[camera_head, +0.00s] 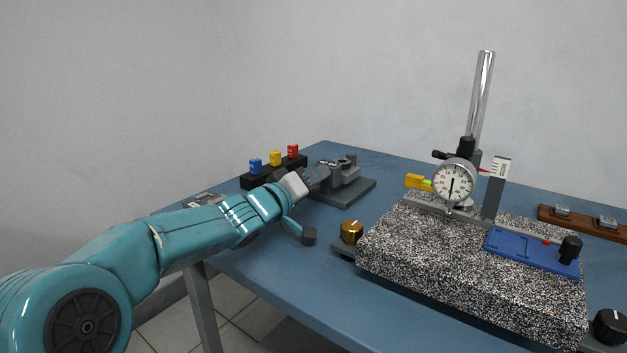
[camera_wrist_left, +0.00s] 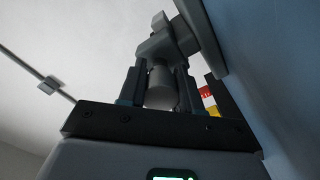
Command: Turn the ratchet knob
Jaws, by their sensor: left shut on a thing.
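A grey device on a dark grey base (camera_head: 343,192) stands near the far left edge of the blue table. My left gripper (camera_head: 318,177) reaches in from the left and meets the near side of this device. In the left wrist view, the two dark fingers of my left gripper (camera_wrist_left: 160,78) are shut on a grey cylindrical knob (camera_wrist_left: 161,90), one finger on each side. The knob joins a larger grey body (camera_wrist_left: 165,42) behind it. In the head view the knob is hidden by the gripper. My right gripper is not in view.
A black block with blue, yellow and red knobs (camera_head: 275,158) stands behind my left forearm. A speckled slab (camera_head: 420,245) carries a dial gauge (camera_head: 453,181) on a chrome post (camera_head: 482,95). A brass knob (camera_head: 352,232) sits beside the slab. Bare table (camera_head: 290,275) lies in front.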

